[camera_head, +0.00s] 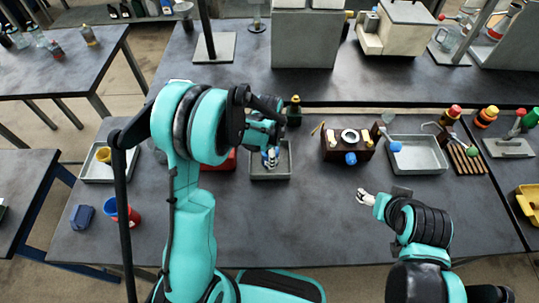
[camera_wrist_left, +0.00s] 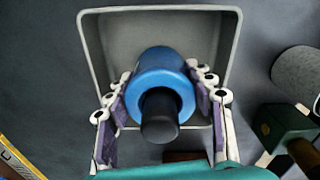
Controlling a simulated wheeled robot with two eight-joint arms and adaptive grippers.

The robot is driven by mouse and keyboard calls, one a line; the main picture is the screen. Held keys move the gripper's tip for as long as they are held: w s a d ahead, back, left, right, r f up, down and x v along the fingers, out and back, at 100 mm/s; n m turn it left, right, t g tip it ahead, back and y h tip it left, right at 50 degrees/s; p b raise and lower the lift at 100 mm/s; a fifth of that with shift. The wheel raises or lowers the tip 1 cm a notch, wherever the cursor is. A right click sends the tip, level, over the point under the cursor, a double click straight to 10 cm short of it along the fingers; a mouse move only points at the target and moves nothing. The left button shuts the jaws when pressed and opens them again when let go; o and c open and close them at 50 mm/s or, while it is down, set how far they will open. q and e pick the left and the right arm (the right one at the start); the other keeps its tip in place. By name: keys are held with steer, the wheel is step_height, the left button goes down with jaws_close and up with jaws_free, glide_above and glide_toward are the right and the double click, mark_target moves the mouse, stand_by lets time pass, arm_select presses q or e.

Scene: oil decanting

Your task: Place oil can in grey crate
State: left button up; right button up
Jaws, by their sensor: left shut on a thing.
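The oil can (camera_wrist_left: 160,75), blue with a black top, is between the fingers of my left gripper (camera_wrist_left: 163,110) in the left wrist view. The fingers are closed on its sides. The grey crate (camera_wrist_left: 90,50) is around and below it in that view. In the head view, my left gripper (camera_head: 270,154) is over the grey crate (camera_head: 270,177), with a little blue of the can showing. I cannot tell whether the can touches the crate's floor. My right gripper (camera_head: 366,197) is over the bare table to the right, apart from the crate; its finger opening is unclear.
A red box (camera_head: 228,160) is left of the crate, partly behind my arm. A dark bottle (camera_head: 294,112) stands behind it. A brown caddy (camera_head: 348,145) and a grey tray (camera_head: 418,155) are to the right. The table (camera_head: 300,225) in front is clear.

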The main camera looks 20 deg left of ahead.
arm_select(q)
steer(key=o, duration=1.4)
steer(key=shift+r+p, duration=0.3)
steer(key=shift+p, duration=0.1)
step_height(320, 180, up, 11)
steer(key=p, duration=0.2)
steer(key=shift+r+p, duration=0.2)
steer(key=shift+p, duration=0.1)
steer(key=s+a+r+n+t, duration=0.1)
steer(key=s+r+n+t, duration=0.1)
steer(key=s+r+n, duration=0.1)
steer(key=s+r+n+t, duration=0.2)
steer(key=s+n, duration=0.3)
steer(key=s, duration=0.3)
steer(key=s+a+r+n+t, duration=0.1)
steer(key=s+r+n+t, duration=0.2)
steer(key=s+r+n, duration=0.1)
steer(key=shift+s+a+r+n, duration=0.15)
steer(key=shift+s+r, duration=0.1)
steer(key=shift+s, duration=0.35)
steer(key=shift+s+a+r+n, duration=0.15)
steer(key=shift+s+r, duration=0.1)
steer(key=shift+s, duration=0.3)
